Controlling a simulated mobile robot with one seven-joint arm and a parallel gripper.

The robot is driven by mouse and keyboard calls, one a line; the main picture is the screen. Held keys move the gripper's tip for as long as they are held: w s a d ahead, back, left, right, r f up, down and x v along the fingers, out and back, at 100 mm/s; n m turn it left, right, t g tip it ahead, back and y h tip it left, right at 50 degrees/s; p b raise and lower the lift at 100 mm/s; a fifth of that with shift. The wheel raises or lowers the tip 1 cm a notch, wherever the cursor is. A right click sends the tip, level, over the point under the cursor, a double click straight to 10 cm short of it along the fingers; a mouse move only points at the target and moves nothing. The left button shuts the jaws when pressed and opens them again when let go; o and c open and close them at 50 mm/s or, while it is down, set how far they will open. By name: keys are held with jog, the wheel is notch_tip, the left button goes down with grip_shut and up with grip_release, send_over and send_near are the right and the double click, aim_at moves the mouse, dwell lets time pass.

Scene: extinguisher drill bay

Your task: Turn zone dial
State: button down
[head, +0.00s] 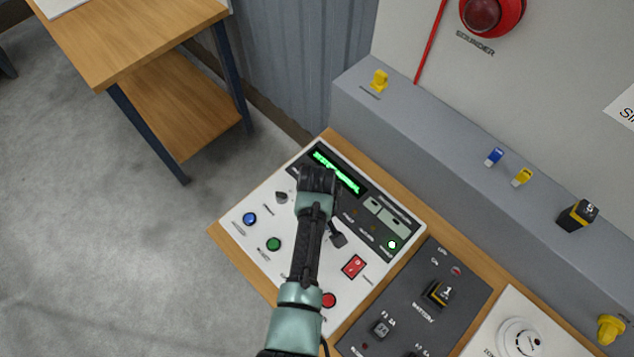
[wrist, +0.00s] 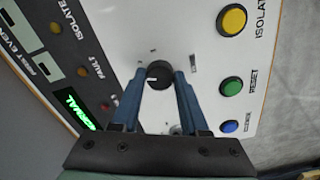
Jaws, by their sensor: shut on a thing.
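The zone dial (wrist: 159,69) is a round black knob on the white part of the panel, with a short white mark pointing to the left in the wrist view. My gripper (wrist: 160,75) has one blue finger on either side of it and is shut on it. Small printed marks surround the dial. In the head view, my arm reaches over the panel (head: 231,228) and hides the dial and fingertips.
A lit green display (head: 337,172) is at the panel's far side. Blue (wrist: 229,126), green (wrist: 231,86) and yellow (wrist: 232,19) buttons lie near the gripper. A red switch (head: 354,266) and a dark battery panel (head: 458,308) are to the right.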

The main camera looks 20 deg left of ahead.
jog(key=shift+r+n, duration=0.1)
jog(key=shift+n, duration=1.9)
jog(key=shift+c, duration=2.1)
grip_release()
notch_tip(320, 180, up, 13)
jog(key=b, duration=0.1)
